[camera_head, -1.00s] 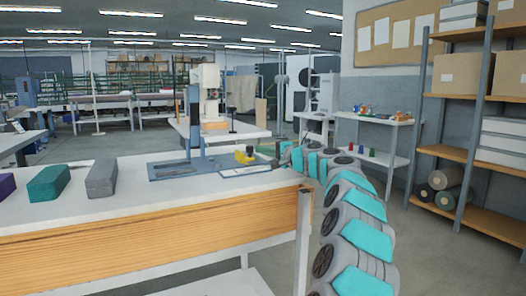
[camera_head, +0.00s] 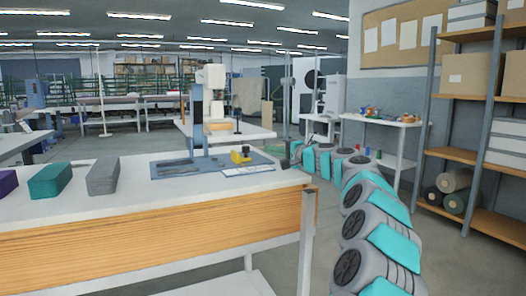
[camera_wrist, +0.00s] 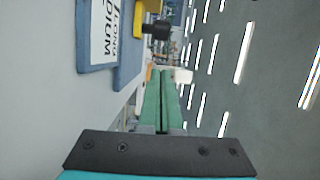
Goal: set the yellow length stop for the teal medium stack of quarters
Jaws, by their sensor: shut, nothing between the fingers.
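The teal stack (camera_head: 50,181) lies on the white bench at the left, between a purple stack and a grey one. The yellow length stop (camera_head: 240,156) sits at the right end of the blue press base (camera_head: 185,169). In the wrist view, part of the yellow stop (camera_wrist: 149,14) and its black knob (camera_wrist: 156,29) show at the top, beyond my fingertips. A label card (camera_wrist: 107,22) there reads LONG and, partly cut off, MEDIUM. My gripper (camera_wrist: 161,78) has green fingers shut together and empty. It is to the right of the stop, apart from it.
The grey stack (camera_head: 102,176) and purple stack (camera_head: 7,183) are on the bench (camera_head: 130,195). The press column (camera_head: 197,120) rises from the base, left of the stop. The bench's right edge is close to my arm. A shelf rack stands at the far right.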

